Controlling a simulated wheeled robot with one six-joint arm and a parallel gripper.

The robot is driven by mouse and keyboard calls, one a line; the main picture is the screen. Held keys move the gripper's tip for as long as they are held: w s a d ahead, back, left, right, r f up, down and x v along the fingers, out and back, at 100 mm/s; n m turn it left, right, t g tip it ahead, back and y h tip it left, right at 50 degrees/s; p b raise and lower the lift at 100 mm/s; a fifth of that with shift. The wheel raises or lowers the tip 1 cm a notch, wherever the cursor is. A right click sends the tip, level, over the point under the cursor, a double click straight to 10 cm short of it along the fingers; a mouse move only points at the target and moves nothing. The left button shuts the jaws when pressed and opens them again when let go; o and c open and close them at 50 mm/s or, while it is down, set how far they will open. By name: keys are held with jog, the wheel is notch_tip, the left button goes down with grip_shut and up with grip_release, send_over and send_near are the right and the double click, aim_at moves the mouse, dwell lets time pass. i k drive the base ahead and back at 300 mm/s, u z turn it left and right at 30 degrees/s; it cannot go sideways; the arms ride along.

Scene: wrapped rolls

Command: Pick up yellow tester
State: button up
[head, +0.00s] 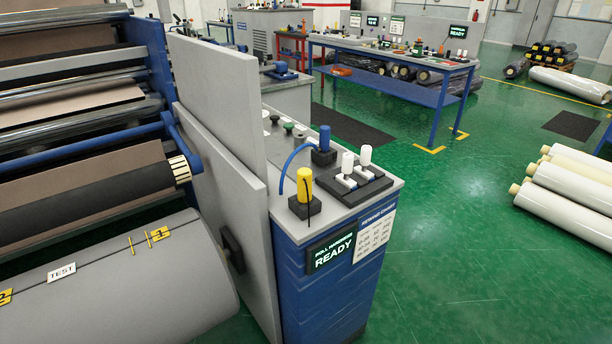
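The yellow tester (304,186) stands upright in a dark holder on top of a blue cabinet (330,285), near its front left corner. A dark cord or strap hangs down its front side. A blue tester (324,138) stands upright in a dark base behind it, with a blue cable curving over towards the yellow one. Two white-topped handles (356,162) sit on a black plate to the right. My gripper is not in view.
A tall grey panel (215,110) and the roll machine (80,130) stand directly left of the cabinet. Wrapped white rolls (575,190) lie at the right. A blue workbench (400,75) stands behind. Green floor (450,240) is clear right of the cabinet.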

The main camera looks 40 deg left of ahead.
aim_at(305, 173)
jog(key=u, duration=0.65)
jog(key=i, duration=1)
jog(key=u, duration=0.8)
